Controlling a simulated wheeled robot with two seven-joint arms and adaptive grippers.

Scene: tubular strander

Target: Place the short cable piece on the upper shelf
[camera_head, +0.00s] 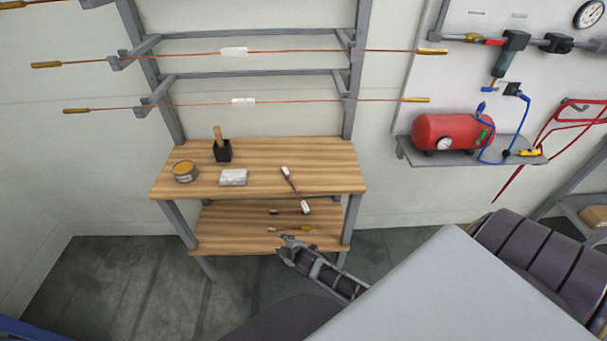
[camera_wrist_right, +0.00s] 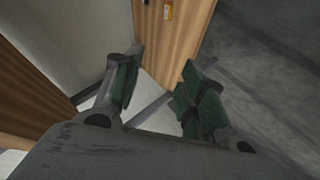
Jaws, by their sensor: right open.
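Three short pieces are candidates for the short cable piece. One thin piece with a yellow end (camera_head: 290,229) lies on the lower shelf (camera_head: 225,225) near its front edge. A dark piece with a white end (camera_head: 291,210) lies behind it. A similar white-ended piece (camera_head: 289,179) lies on the upper shelf (camera_head: 265,155). My right gripper (camera_head: 291,240) is open and empty at the lower shelf's front edge, just in front of the yellow-ended piece. In the right wrist view a small yellow-and-red item (camera_wrist_right: 168,11) shows on wood beyond the open fingers (camera_wrist_right: 158,95). My left gripper is out of view.
Long cables on brackets (camera_head: 160,91) hang above. A red compressor (camera_head: 450,131) stands on a wall shelf at right.

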